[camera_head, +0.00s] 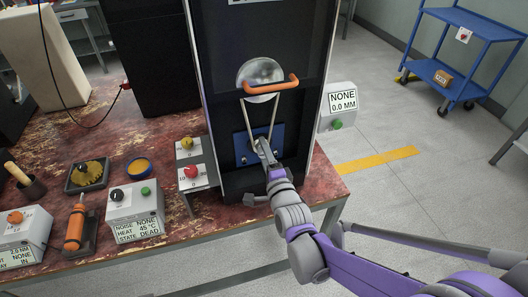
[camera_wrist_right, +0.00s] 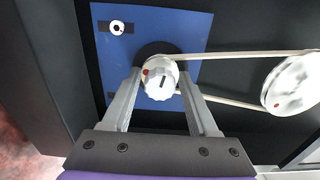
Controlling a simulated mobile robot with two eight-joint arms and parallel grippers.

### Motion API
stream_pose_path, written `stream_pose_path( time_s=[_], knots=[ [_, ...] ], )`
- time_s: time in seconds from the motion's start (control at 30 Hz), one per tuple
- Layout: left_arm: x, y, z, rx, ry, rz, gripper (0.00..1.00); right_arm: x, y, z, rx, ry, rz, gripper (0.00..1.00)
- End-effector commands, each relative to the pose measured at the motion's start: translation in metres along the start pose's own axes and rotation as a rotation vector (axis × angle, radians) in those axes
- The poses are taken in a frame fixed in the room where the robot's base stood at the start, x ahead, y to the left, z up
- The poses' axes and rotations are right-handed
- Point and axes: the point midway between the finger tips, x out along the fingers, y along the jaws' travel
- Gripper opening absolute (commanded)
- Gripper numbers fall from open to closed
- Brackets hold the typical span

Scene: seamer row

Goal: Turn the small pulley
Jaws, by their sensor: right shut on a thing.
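The small pulley (camera_wrist_right: 160,78) is a pale ridged wheel with a dark slot and a red dot, in front of a blue plate (camera_wrist_right: 225,30). My right gripper (camera_wrist_right: 160,82) is shut on it, one finger on each side. In the head view the right gripper (camera_head: 262,150) reaches the blue plate (camera_head: 240,146) low on the black machine and mostly hides the small pulley. A pale belt (camera_head: 247,112) runs from there up to a larger silver wheel (camera_head: 258,70); this wheel also shows in the wrist view (camera_wrist_right: 292,85). My left gripper is not in view.
An orange handle (camera_head: 275,88) crosses the large wheel. A stand with yellow and red buttons (camera_head: 190,171) is close left of the machine. The worn red table (camera_head: 110,110) holds several control boxes and tools. A gauge box (camera_head: 338,106) is at the right.

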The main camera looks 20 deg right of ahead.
Motion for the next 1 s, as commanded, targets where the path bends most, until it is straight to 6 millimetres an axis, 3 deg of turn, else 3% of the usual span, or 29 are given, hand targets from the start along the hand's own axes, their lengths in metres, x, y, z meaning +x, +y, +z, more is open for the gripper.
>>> stream_pose_path(
  time_s=[0.47, 0.5, 0.53, 0.87, 1.0],
  knots=[
    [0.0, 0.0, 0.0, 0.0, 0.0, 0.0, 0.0, 0.0, 0.0, 0.0, 0.011, 0.0, 0.0, 0.04],
    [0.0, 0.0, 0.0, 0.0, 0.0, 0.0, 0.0, 0.0, 0.0, 0.0, 0.011, 0.0, 0.0, 0.67],
    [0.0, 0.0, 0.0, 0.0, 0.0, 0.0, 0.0, 0.0, 0.0, 0.0, 0.011, 0.0, 0.0, 0.72],
    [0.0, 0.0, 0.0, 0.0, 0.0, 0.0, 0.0, -0.002, 0.0, 0.0, 0.01, 0.0, 0.0, 0.72],
    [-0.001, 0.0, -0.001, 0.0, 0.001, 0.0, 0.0, -0.017, -0.001, 0.0, 0.011, 0.0, 0.0, 0.72]
  ],
)
